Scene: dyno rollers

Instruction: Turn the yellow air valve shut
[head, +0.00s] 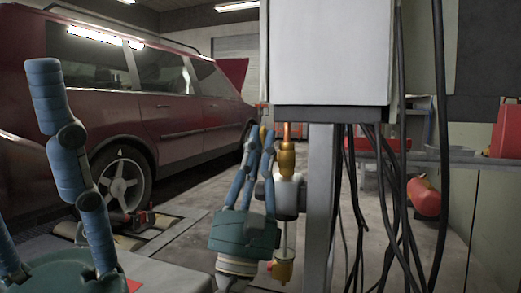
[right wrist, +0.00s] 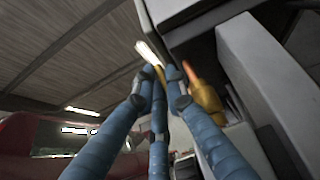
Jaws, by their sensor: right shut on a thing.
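The air valve's yellow handle (head: 263,133) shows as a small strip between the fingertips of my right gripper (head: 262,148), left of an orange-yellow fitting (head: 287,155). In the right wrist view, my right gripper (right wrist: 158,80) has its blue fingers closed together around the yellow handle (right wrist: 158,112), mostly hidden by them. The yellow fitting (right wrist: 207,97) stands just right of the fingers, under the box. The handle's exact angle is hard to tell. My left gripper (head: 45,170) is at the left, fingers spread and empty, partly cut off by the frame.
A white box (head: 330,55) on a grey post (head: 320,200) hangs close above and right of the right gripper. Black cables (head: 385,200) dangle right of the post. A white filter body (head: 288,192) sits below the fitting. A red car (head: 150,95) stands behind at left.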

